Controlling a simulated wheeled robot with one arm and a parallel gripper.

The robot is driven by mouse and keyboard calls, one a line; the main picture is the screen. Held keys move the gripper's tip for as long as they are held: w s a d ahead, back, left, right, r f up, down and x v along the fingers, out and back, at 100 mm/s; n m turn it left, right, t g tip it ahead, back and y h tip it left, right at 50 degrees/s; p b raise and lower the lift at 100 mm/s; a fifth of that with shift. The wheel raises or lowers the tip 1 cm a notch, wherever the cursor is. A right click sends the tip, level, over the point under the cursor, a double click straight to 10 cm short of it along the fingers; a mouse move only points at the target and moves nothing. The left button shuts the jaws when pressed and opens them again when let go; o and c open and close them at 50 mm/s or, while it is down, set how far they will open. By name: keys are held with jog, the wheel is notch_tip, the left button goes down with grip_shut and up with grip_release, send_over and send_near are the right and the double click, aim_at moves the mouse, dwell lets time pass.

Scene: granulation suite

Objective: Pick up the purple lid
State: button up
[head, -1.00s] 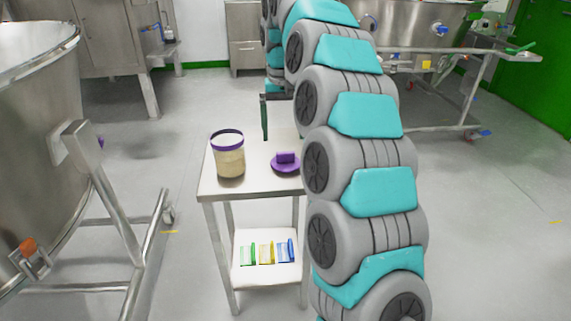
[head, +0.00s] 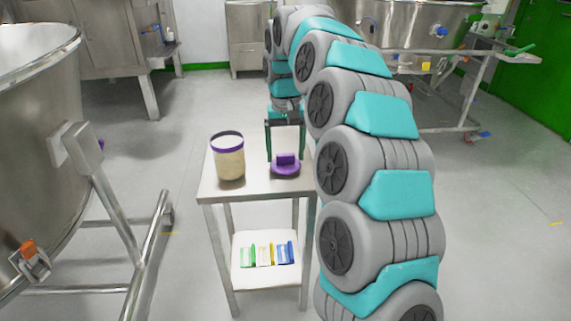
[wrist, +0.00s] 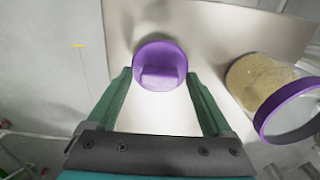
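The purple lid (head: 286,168), a round disc with a raised block handle (wrist: 160,75), lies on top of the small steel table (head: 200,188). My gripper (head: 286,158) has two dark green fingers and is over the table by the lid. In the wrist view my gripper (wrist: 159,84) is open and empty, its fingers spread wider than the lid. The lid (wrist: 160,52) shows just beyond the fingertips, centred between them. I cannot tell the exact height of the fingertips above the table.
A clear container with a purple rim and beige contents (head: 229,158) stands left of the lid. Green, yellow and blue items (head: 267,254) lie on the lower shelf (head: 262,280). A large steel vessel (head: 35,130) stands at the left.

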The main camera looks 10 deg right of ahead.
jog(key=c, duration=1.2)
jog(key=shift+r, duration=0.1)
